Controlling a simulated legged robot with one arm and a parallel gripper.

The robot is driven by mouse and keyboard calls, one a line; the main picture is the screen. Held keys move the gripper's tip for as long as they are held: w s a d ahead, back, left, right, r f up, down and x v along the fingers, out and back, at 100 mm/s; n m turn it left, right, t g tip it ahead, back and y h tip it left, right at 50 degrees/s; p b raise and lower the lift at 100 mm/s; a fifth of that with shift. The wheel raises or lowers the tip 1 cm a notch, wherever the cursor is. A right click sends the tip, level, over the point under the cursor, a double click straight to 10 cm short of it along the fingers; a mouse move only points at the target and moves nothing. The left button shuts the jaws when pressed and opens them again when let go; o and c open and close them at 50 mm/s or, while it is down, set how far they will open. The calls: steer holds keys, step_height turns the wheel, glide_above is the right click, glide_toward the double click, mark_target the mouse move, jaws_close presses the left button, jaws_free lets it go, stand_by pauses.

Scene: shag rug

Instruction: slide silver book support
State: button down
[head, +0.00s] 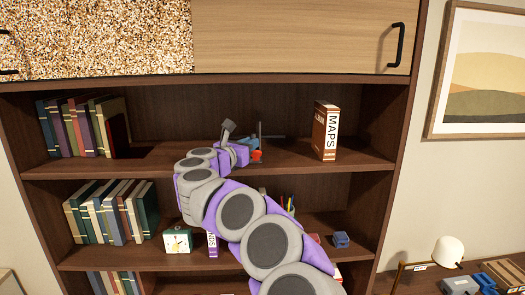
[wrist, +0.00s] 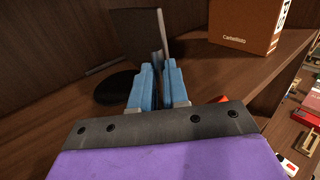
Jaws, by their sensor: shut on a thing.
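The book support shows in the wrist view as a dark grey upright plate (wrist: 137,34), with a dark rounded shape at its foot. In the head view it is a thin upright plate (head: 259,131) on the top open shelf, seen almost edge-on. My gripper (wrist: 158,72) has blue fingers and is shut on the near edge of the plate. In the head view my gripper (head: 250,147) is small and partly hidden by my own arm. Where the support's base meets the shelf is partly hidden by the fingers.
A row of books (head: 85,127) stands at the left. A shelf board above and the bookcase's right side wall bound the space.

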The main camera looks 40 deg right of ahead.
steer(key=w+a, duration=0.2)
steer(key=a, duration=0.1)
steer(key=shift+w+a, duration=0.1)
steer(key=shift+a, duration=0.2)
steer(key=c, duration=1.5)
jaws_free()
steer(key=shift+d, duration=0.1)
steer(key=shift+c, duration=0.2)
steer(key=shift+o, duration=0.7)
steer(key=shift+w+d, duration=0.1)
steer(key=shift+d, duration=0.15)
steer(key=b+v, duration=0.2)
steer(key=v, duration=1.5)
steer(key=shift+a, duration=0.3)
steer(key=shift+f, duration=0.1)
